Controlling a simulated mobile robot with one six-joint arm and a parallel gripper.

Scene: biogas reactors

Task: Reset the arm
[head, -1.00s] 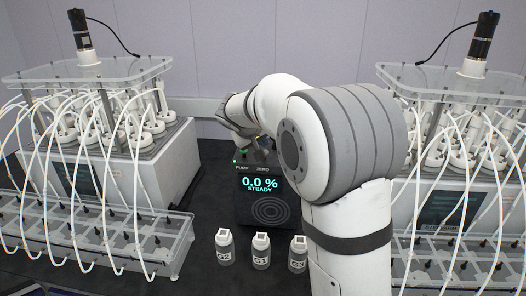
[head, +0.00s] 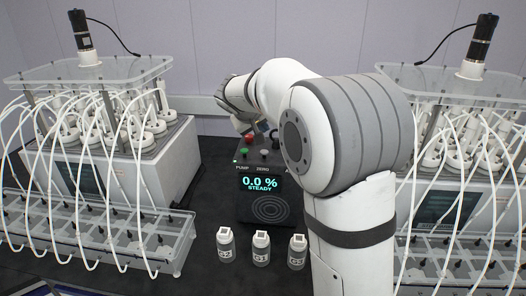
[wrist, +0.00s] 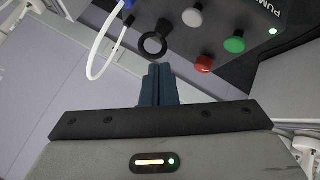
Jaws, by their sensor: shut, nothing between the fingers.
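My arm (head: 345,130) reaches up and back over the dark table in the head view, its wrist bent above the analyser box. My gripper's dark blue fingers show in the wrist view (wrist: 160,84), pressed together with nothing between them. They point toward a black ring (wrist: 153,45) and the button panel, apart from the buttons. The analyser box (head: 262,213) reads "0.0 % STEADY".
The panel has red (wrist: 203,64), green (wrist: 234,45) and pale (wrist: 191,17) buttons. Bottles (head: 226,246), (head: 261,249) and (head: 297,252) stand before the analyser box. Tubed reactor units (head: 100,150) and (head: 455,150) flank it. A white tube (wrist: 105,45) hangs near the ring.

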